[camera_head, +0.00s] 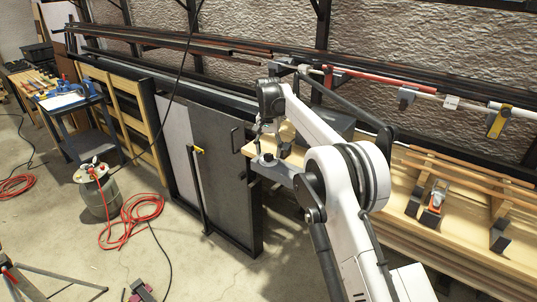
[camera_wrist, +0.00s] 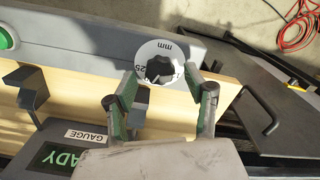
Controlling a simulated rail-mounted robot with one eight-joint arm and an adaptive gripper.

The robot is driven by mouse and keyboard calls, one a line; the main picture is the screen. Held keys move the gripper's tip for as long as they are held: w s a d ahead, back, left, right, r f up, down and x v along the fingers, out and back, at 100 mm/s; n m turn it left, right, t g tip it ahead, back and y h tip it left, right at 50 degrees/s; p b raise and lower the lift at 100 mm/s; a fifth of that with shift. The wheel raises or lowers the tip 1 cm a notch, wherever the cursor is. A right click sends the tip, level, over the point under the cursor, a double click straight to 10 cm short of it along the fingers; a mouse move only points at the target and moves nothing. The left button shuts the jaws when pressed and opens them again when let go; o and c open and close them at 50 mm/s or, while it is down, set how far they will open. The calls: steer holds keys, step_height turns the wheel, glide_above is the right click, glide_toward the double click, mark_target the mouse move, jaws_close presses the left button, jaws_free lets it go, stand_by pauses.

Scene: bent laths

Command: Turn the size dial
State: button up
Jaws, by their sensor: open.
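The size dial (camera_wrist: 160,66) shows in the wrist view as a pale disc marked "mm" and "25" with a dark fluted knob in its middle. My gripper (camera_wrist: 163,78) is open, with one green-padded finger on each side of the knob. A gap seems to show between the fingers and the knob; I cannot tell whether either touches it. In the head view my gripper (camera_head: 264,137) points down over the end of the wooden bench, and the dial cannot be made out there.
A label "GAUGE" (camera_wrist: 86,136) and a display ending in "ADY" (camera_wrist: 66,158) lie beside my gripper. A green button (camera_wrist: 6,38) is at the left edge. A dark bracket (camera_wrist: 28,90) rises nearby. A grey panel with a handle (camera_head: 226,140) stands left of the bench.

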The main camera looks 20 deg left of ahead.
mark_target(269, 155)
step_height(269, 155, up, 10)
steer(key=shift+r, duration=0.15)
stand_by(0.3)
stand_by(0.4)
